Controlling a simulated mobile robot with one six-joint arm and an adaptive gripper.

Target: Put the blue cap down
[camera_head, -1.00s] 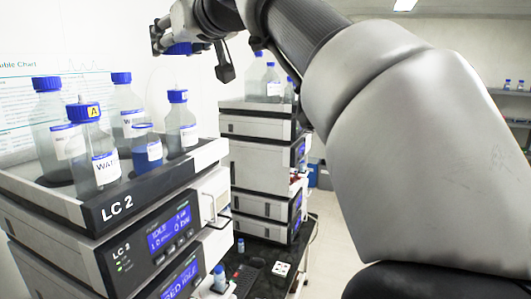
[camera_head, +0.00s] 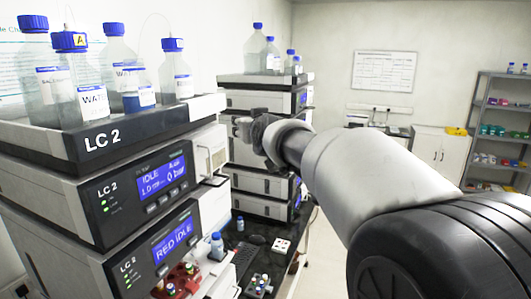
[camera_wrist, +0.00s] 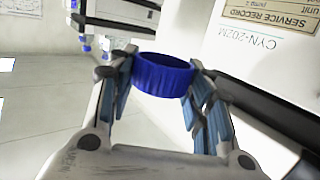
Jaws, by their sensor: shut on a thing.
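My gripper (camera_wrist: 163,70) is shut on the blue cap (camera_wrist: 162,77), a ribbed ring-shaped screw cap held between the fingertips in the wrist view. The cap seems clear of any surface there. In the head view my gripper (camera_head: 244,129) is small and partly hidden by my wrist, in front of the rear instrument stack. The cap cannot be made out in that view.
The LC 2 stack (camera_head: 130,205) stands at left, with several blue-capped bottles in its top tray (camera_head: 125,140). A rear stack (camera_head: 262,99) carries more bottles. A dark bench (camera_head: 250,245) holds a small blue-capped bottle (camera_head: 217,246) and a keyboard. Open floor lies right.

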